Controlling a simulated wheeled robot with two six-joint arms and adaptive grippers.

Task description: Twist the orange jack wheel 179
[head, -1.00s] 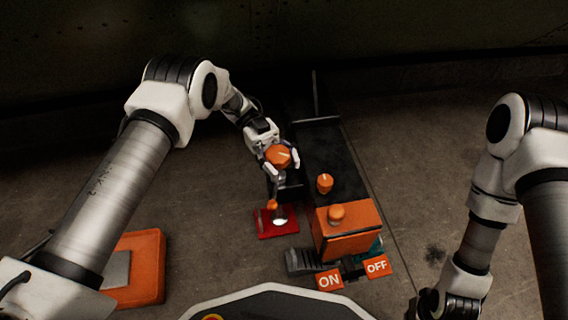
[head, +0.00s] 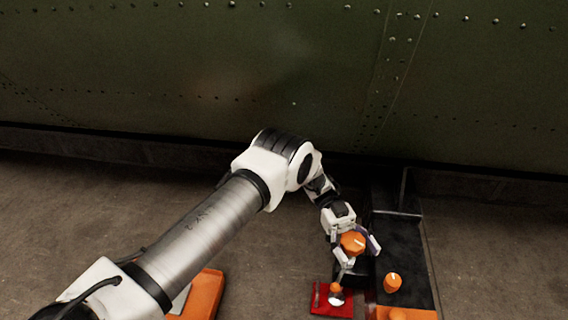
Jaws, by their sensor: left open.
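An orange wheel (head: 353,243) with a pale mark on top sits at the left side of the black jack unit (head: 405,255). My left gripper (head: 358,258) is open, with one finger at the wheel's left and the other at its right. I cannot tell whether the fingers touch it. A smaller orange knob (head: 392,282) stands on the black unit to the right, and another orange knob (head: 398,314) is partly cut off at the bottom edge. My right gripper is out of view.
A red plate (head: 322,300) with a small orange-topped piece (head: 336,288) lies just below the wheel. An orange case (head: 207,292) lies on the floor at lower left, partly behind my arm. A green riveted fuselage wall (head: 200,70) spans the back.

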